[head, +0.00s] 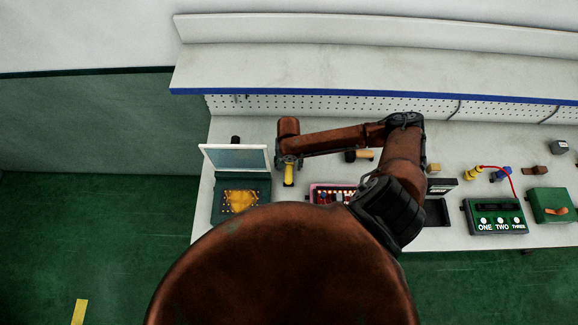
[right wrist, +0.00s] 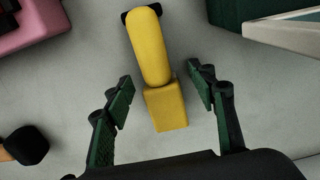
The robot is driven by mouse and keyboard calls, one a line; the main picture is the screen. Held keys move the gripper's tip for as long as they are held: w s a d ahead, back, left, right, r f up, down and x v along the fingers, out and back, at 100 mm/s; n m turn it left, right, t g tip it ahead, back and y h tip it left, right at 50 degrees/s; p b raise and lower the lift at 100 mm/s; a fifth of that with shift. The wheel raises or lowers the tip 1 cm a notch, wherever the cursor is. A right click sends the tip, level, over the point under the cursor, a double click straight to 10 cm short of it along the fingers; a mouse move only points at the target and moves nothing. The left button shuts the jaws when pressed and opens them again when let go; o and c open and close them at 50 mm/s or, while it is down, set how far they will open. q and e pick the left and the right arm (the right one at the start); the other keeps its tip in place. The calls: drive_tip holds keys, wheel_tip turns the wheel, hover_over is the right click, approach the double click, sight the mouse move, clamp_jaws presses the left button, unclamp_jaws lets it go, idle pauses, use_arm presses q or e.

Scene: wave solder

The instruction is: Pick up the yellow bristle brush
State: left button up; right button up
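The yellow bristle brush (right wrist: 151,50) lies on the grey tabletop in the right wrist view. It has a long rounded yellow body, a squarer yellow block at its near end and a dark part at its far end. My right gripper (right wrist: 163,84) is open, with one green-padded finger on each side of the brush and visible gaps between. In the head view the brush (head: 289,175) shows as a small yellow piece just below my right gripper (head: 289,160). Its height above the table is hard to judge. My left gripper is not in view.
A green box with a raised pale lid (head: 236,158) stands left of the brush. A pink tray (head: 318,188) is to the right, partly behind my arm. A black-and-orange tool (head: 363,155) lies nearby. A green ONE-TWO-THREE box (head: 494,217) stands further right.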

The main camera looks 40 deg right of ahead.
drive_tip(key=c, duration=1.2)
drive_tip(key=shift+r, duration=0.55)
drive_tip(key=s+d+r, duration=0.1)
drive_tip(key=s+r, duration=0.3)
drive_tip(key=s+d+r, duration=0.2)
drive_tip(key=s+r, duration=0.2)
drive_tip(key=s, duration=0.1)
drive_tip(key=s+d+r, duration=0.1)
drive_tip(key=s+r, duration=0.3)
drive_tip(key=shift+s+d, duration=0.15)
drive_tip(key=shift+d, duration=0.2)
